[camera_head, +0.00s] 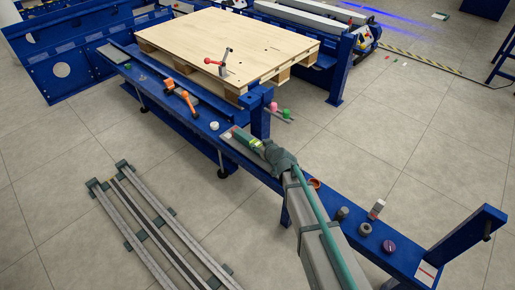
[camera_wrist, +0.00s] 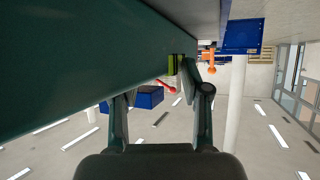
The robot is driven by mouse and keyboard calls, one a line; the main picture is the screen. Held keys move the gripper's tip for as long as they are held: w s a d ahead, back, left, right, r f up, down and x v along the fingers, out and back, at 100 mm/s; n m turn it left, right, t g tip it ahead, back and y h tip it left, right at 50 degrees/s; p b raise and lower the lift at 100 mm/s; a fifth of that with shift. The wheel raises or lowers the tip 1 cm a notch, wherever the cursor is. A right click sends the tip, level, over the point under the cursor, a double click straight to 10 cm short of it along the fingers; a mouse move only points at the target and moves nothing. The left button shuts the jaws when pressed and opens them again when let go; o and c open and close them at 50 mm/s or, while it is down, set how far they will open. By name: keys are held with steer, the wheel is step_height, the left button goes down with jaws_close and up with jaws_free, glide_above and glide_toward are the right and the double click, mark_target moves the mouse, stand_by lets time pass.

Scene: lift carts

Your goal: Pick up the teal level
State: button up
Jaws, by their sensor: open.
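The teal level (camera_wrist: 90,55) fills the upper left of the wrist view as a long dark teal face, narrowing to a yellow-green part near the middle. In the head view its yellow-green part (camera_head: 253,143) shows on the blue beam; the rest is largely covered by my gripper. My gripper (camera_head: 274,156) is right at the level's near side. In the wrist view my gripper (camera_wrist: 160,92) is open. The level hides the tip of its left finger; the right finger shows beside the level's far part. Whether either finger touches it cannot be told.
A blue beam (camera_head: 335,192) runs under the level and carries a white roll (camera_head: 214,126), an orange tool (camera_head: 188,101), a purple disc (camera_head: 389,246) and other small items. A wooden pallet (camera_head: 220,40) with a red-handled tool lies behind. Grey rails (camera_head: 150,225) lie on the floor.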

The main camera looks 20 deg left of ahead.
jaws_close()
